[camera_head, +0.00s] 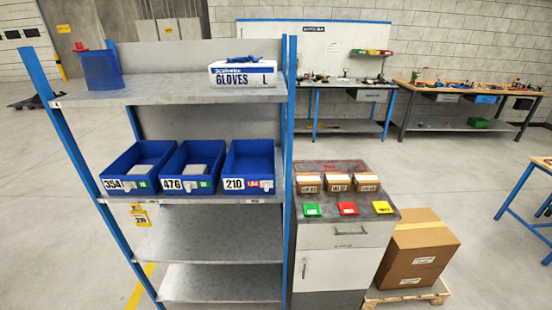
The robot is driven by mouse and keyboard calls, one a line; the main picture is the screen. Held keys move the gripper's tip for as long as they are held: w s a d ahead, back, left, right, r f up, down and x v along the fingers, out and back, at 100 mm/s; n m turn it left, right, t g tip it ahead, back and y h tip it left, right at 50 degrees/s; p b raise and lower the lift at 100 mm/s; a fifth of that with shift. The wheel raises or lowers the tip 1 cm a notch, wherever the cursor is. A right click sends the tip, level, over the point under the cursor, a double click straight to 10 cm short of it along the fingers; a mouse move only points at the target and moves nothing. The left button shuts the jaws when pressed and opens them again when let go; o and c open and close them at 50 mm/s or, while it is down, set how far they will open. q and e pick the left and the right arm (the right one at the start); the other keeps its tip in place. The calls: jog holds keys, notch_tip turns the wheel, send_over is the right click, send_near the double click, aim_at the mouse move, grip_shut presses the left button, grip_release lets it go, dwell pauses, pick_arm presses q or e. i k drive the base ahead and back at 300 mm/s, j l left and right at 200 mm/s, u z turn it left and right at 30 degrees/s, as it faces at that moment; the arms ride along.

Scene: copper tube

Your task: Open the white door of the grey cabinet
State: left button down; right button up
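The grey cabinet (342,237) stands in the lower middle, just right of the blue-framed shelf. Its white door (335,270) is on the front, below a drawer with a dark handle (350,232). The door looks shut. A dark upright handle (304,268) sits near the door's left edge. The lower part of the cabinet is cut off by the picture's bottom edge. Neither of my grippers shows in the head view.
The shelf (170,93) with blue bins (250,165) stands close to the cabinet's left side. A cardboard box (418,255) on a wooden pallet (408,296) stands close to its right. Small boxes (338,183) and coloured trays (347,208) are on the cabinet top. Workbenches (465,90) stand behind.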

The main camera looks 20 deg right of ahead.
aim_at(339, 269)
jog(key=z, duration=1.3)
